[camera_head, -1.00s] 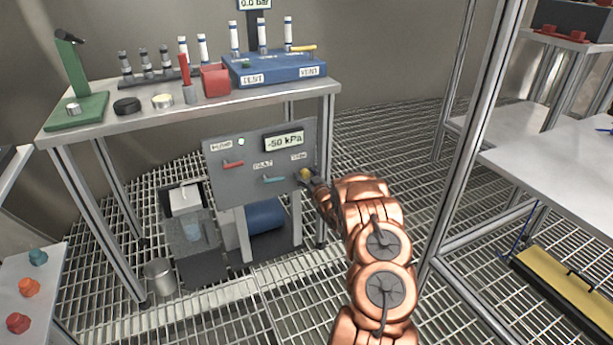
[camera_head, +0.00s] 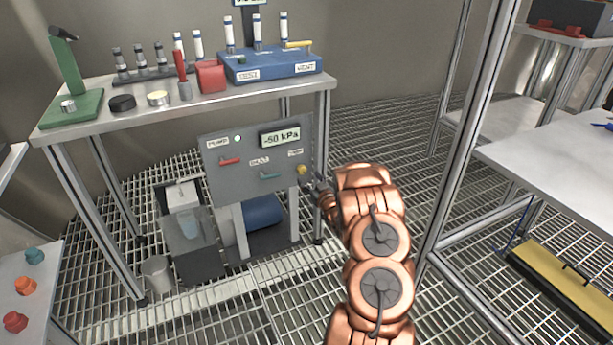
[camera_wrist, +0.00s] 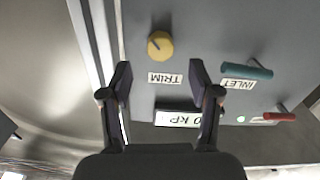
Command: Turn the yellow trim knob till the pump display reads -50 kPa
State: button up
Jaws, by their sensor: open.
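The yellow trim knob (camera_head: 302,169) is on the right side of the grey pump panel (camera_head: 225,184). The pump display (camera_head: 280,137) at the panel's top right reads -50 kPa. In the wrist view the knob (camera_wrist: 159,45) shows with a dark pointer mark, above an upside-down TRIM label (camera_wrist: 165,78). My gripper (camera_head: 319,184) is just right of the knob in the head view. In the wrist view my gripper (camera_wrist: 165,80) has its two fingers apart with nothing between them, and the knob lies beyond the fingertips, clear of them. The display (camera_wrist: 178,119) is partly hidden by a finger there.
A red lever (camera_head: 230,161) and a teal inlet lever (camera_head: 269,175) are on the same panel. The steel bench (camera_head: 130,127) above carries a blue test block (camera_head: 270,67) and other items. A metal frame post (camera_head: 455,130) stands right of my arm.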

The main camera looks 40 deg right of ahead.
jog(key=shift+v, duration=2.85)
jog(key=shift+a, duration=0.1)
jog(key=a+r+g+p, duration=0.3)
jog(key=a+r+p, duration=0.15)
jog(key=r, duration=0.35)
jog(key=a+r+g+p, duration=0.3)
jog(key=r+p, duration=0.3)
jog(key=r, duration=0.3)
jog(key=a+r+g+p, duration=0.2)
jog(key=a+r+p, duration=0.25)
jog(key=r, duration=0.35)
jog(key=s+a+r+g+y+p, duration=0.2)
jog(key=s+a+r+g+p, duration=0.2)
jog(key=s+a+r+p, duration=0.55)
jog(key=s+a+r+g+y+p, duration=0.25)
jog(key=s+a+r+p, duration=0.25)
jog(key=s+a+r, duration=0.85)
jog(key=s+a+r+n+g+y+p, duration=0.1)
jog(key=s+a+r+g+p, duration=0.3)
jog(key=s+a, duration=0.9)
notch_tip(320, 180, up, 2)
jog(key=shift+s+r+n+p, duration=0.1)
jog(key=shift+s+n+p, duration=0.65)
jog(key=shift+s, duration=0.35)
